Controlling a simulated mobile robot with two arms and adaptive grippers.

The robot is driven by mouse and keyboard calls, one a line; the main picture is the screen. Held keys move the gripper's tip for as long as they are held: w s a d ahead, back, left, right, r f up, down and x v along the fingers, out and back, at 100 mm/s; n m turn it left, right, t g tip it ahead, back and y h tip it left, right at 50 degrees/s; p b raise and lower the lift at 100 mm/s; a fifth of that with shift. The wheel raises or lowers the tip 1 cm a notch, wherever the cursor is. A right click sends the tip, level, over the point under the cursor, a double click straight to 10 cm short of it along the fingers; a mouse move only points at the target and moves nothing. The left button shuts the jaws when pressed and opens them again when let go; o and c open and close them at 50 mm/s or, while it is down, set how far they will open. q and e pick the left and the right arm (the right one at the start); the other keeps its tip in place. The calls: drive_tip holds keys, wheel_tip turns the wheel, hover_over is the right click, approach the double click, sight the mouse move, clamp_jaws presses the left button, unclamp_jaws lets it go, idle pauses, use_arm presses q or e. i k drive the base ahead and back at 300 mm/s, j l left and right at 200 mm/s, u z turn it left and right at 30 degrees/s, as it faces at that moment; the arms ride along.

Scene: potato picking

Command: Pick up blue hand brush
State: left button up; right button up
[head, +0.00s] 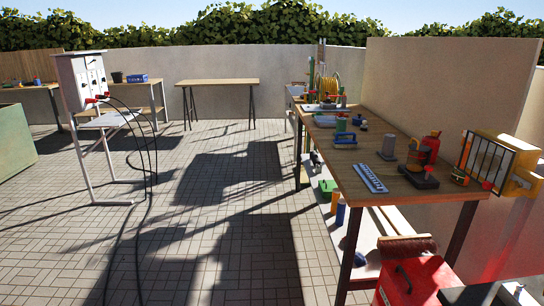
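On the long wooden workbench (405,195) at the right lies a small blue tool with a raised handle (345,140). A flat, pale blue-white strip with a row of dark marks (371,179) lies nearer, by the bench's left edge. Both are small in this view, and I cannot tell for sure which is the blue hand brush. Neither of my grippers is in view.
A grey cylinder (389,147) and a red-orange tool on a dark base (422,165) stand on the bench. A red box (415,282) stands at its near end. A white cabinet on legs (85,80) trails dark cables across open paving (220,220).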

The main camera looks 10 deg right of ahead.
sight(342, 144)
drive_tip(key=i+j+z, duration=0.15)
drive_tip(key=i+z, duration=0.3)
drive_tip(key=i, duration=0.15)
drive_tip(key=i+j+z, duration=0.4)
drive_tip(key=i, duration=0.15)
drive_tip(key=i+j+z, duration=0.45)
drive_tip(key=i+l, duration=0.05)
